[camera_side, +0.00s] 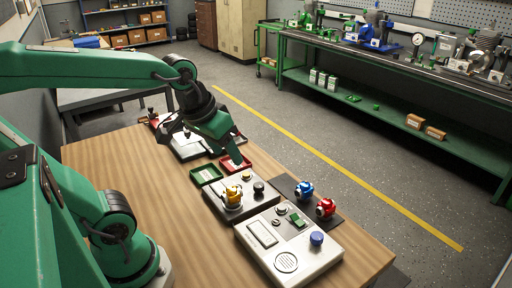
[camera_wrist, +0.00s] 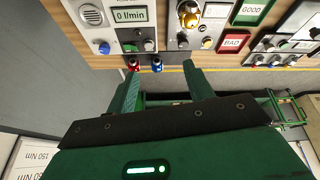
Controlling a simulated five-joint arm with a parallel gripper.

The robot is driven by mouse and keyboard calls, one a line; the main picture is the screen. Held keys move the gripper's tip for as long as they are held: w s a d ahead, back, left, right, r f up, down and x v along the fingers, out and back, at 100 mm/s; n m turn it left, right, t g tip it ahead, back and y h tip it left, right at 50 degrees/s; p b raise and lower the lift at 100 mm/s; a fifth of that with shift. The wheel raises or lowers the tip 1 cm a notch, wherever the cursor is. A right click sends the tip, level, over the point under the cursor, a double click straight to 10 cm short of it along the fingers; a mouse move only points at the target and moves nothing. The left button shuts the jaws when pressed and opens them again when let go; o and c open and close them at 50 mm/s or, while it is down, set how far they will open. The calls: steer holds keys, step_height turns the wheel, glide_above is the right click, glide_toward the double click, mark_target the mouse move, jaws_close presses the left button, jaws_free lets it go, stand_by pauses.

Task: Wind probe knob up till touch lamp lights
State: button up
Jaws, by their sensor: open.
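My gripper (camera_side: 236,158) hangs above the far part of the wooden bench, by the red tray. Its two fingers (camera_wrist: 163,84) are apart in the wrist view with nothing between them. A grey fixture plate (camera_side: 216,198) carries a yellow-brass part (camera_side: 233,195) and a dark round knob (camera_side: 258,187). The brass part also shows in the wrist view (camera_wrist: 188,14), beyond my fingertips. A small amber round piece (camera_wrist: 207,43) sits on that plate. I cannot tell which piece is the probe knob or the touch lamp, or whether any lamp is lit.
A pale box (camera_side: 290,248) with a blue knob (camera_side: 316,238) shows "0 l/min" in the wrist view. Blue (camera_side: 305,190) and red (camera_side: 326,208) parts stand on a dark mat. A green GOOD tray (camera_wrist: 252,12) and red BAD tray (camera_wrist: 234,40) lie beside the plate.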

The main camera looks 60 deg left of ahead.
steer(key=w+a+f+n+g, duration=0.1)
steer(key=w+a+f+n, duration=0.1)
steer(key=w+n, duration=0.15)
steer(key=w+a+f+n+g, duration=0.1)
steer(key=w+a+f+n, duration=0.15)
steer(key=w, duration=0.25)
steer(key=n+g, duration=0.2)
steer(key=n, duration=0.3)
glide_toward(259, 185)
steer(key=shift+w, duration=0.1)
steer(key=shift+w+a+f+g, duration=0.15)
steer(key=shift+f+g, duration=0.15)
steer(key=shift+f, duration=0.05)
steer(key=shift+f, duration=0.15)
steer(key=shift+f, duration=3.8)
steer(key=c, duration=1)
steer(key=shift+o, duration=0.2)
